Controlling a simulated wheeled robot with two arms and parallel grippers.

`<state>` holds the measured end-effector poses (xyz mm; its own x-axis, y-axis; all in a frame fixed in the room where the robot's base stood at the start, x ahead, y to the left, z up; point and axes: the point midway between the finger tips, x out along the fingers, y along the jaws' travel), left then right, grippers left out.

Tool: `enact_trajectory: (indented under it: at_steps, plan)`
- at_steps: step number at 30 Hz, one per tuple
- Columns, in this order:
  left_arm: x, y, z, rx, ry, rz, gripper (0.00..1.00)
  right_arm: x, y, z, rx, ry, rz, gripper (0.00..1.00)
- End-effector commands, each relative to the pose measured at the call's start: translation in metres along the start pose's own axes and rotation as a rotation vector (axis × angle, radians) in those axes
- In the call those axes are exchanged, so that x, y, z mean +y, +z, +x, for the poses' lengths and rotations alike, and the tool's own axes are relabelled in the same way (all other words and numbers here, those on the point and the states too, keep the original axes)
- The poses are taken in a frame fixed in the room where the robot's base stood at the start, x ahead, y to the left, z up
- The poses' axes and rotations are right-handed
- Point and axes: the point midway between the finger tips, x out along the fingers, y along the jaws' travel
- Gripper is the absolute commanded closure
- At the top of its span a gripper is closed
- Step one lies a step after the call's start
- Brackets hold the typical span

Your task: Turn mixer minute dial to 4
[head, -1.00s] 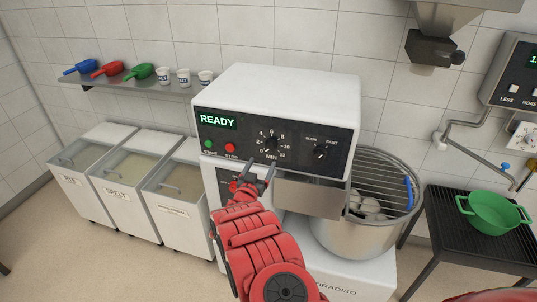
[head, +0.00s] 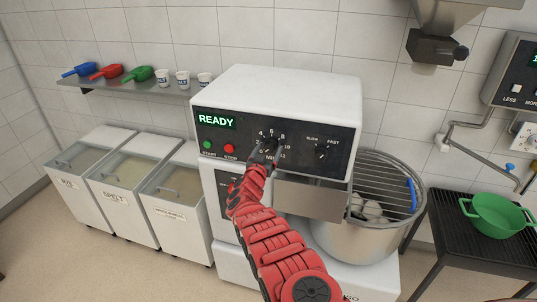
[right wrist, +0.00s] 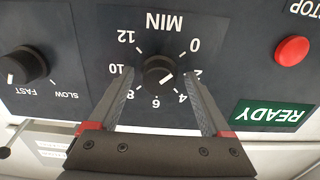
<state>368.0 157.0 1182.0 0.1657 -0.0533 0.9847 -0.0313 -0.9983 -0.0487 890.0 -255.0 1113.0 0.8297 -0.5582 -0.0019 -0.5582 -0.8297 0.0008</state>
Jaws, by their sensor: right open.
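The minute dial (right wrist: 158,70) is a black knob on the mixer's dark panel (head: 225,138), ringed by numbers 0 to 12 with MIN beside it. Its white mark points to the lower right in the right wrist view, close to 4; the exact setting is hard to read. My right gripper (right wrist: 158,80) is open, with one finger on each side of the dial and visible gaps to the knob. In the head view the right gripper (head: 263,153) covers part of the dial and its lower numbers. My left gripper is not in view.
The green start button, red stop button (right wrist: 292,51) and slow-fast knob (right wrist: 24,66) flank the dial. The display (head: 217,121) reads READY. The steel bowl (head: 355,238) with its wire guard is below right. Flour bins (head: 125,220) stand at left.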

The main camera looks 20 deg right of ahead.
Motion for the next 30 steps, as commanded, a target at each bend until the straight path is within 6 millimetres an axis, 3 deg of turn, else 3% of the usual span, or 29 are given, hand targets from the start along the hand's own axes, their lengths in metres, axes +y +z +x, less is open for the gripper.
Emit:
enact_trajectory:
  at_steps: [6, 20, 30]
  plan:
    - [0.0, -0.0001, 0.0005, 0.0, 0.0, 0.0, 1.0, 0.0002, -0.0009, 0.0003, 0.001, 0.001, 0.0, 0.18]
    - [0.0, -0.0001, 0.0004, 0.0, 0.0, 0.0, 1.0, 0.0004, -0.0011, 0.0003, 0.001, 0.001, 0.0, 1.0]
    - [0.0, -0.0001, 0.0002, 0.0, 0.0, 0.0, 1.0, 0.0004, -0.0012, 0.0003, 0.002, 0.001, 0.046, 1.0]
